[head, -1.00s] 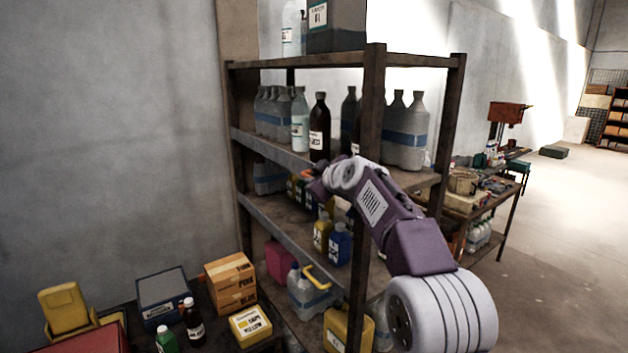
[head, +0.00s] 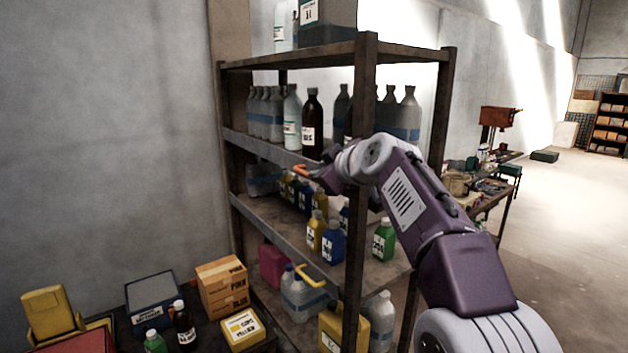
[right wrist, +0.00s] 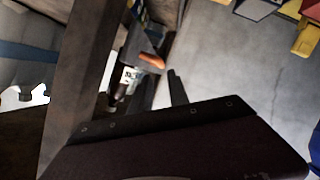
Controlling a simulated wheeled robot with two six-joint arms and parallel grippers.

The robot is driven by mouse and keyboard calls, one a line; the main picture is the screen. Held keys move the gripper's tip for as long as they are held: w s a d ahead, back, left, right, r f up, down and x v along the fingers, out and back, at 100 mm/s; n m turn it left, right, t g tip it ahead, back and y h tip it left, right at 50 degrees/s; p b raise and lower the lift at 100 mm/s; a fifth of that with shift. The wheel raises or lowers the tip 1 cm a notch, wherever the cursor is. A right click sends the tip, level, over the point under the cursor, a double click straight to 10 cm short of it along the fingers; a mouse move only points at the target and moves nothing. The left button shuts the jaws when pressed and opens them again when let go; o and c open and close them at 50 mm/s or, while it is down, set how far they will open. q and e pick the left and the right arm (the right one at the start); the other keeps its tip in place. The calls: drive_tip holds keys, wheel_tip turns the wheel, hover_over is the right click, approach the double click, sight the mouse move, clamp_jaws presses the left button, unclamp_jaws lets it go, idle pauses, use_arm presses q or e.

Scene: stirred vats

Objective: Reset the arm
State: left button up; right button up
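My right arm (head: 405,195), purple and grey, comes in from the lower right of the head view and crosses in front of the rack's post. My right gripper (head: 304,170), with an orange part at its tip, is at the rack's front edge, near the middle shelves. It is small there, and whether its fingers are apart or closed does not show clearly. In the right wrist view a dark plate fills the bottom, with an orange-tipped part above it. Nothing held can be made out. My left gripper is out of view.
The metal rack (head: 362,200) holds a dark brown bottle (head: 312,125), clear bottles, a blue jug (head: 334,243) and a green jug (head: 384,240). Open floor lies at right.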

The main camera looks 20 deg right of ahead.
idle(0.4)
drive_tip(key=s+a+f+g, duration=0.2)
drive_tip(key=s+f, duration=0.1)
drive_tip(key=f, duration=0.6)
drive_tip(key=s+a+f+m+g, duration=0.1)
drive_tip(key=s+a+f+g, duration=0.1)
drive_tip(key=f, duration=0.6)
drive_tip(key=s+a+f+g, duration=0.1)
drive_tip(key=s+f+g, duration=0.15)
drive_tip(key=f, duration=0.65)
drive_tip(key=s+d+f+m+g+h, duration=0.1)
drive_tip(key=s+f+m+g, duration=0.5)
drive_tip(key=s+f, duration=1.4)
drive_tip(key=shift+s+d+m+h, duration=0.4)
drive_tip(key=shift+s+d+m, duration=0.3)
drive_tip(key=shift+s, duration=0.55)
drive_tip(key=shift+s+a, duration=0.1)
